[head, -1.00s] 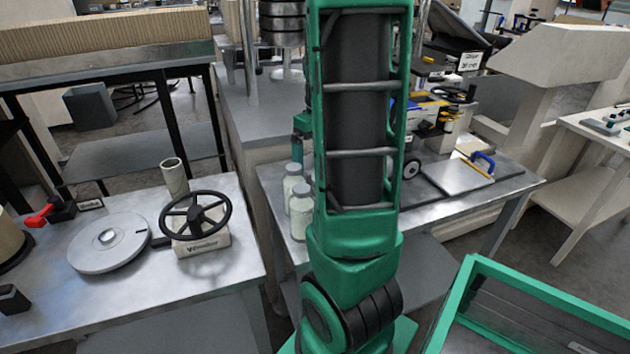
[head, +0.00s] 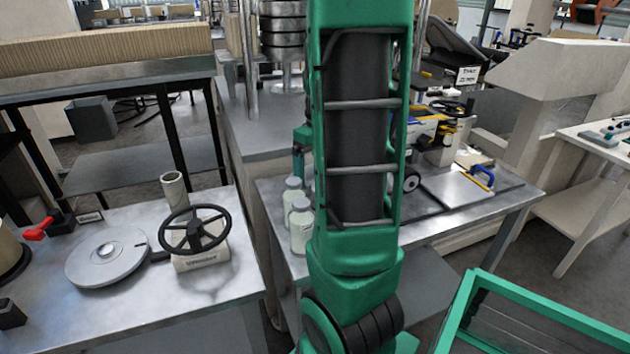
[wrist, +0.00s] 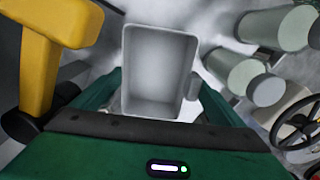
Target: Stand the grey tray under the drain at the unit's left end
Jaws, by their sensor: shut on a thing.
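The grey tray (wrist: 158,65) shows in the wrist view as a small open rectangular box, empty inside, between my green fingers. My gripper (wrist: 160,88) is shut on it. A grey surface lies beyond the tray. In the head view my own green arm stands in front of the middle of the scene and hides the tray and most of my gripper. I cannot make out the drain in either view.
A yellow part (wrist: 58,30) is close on the left. A handwheel (head: 194,232) stands on the left bench.

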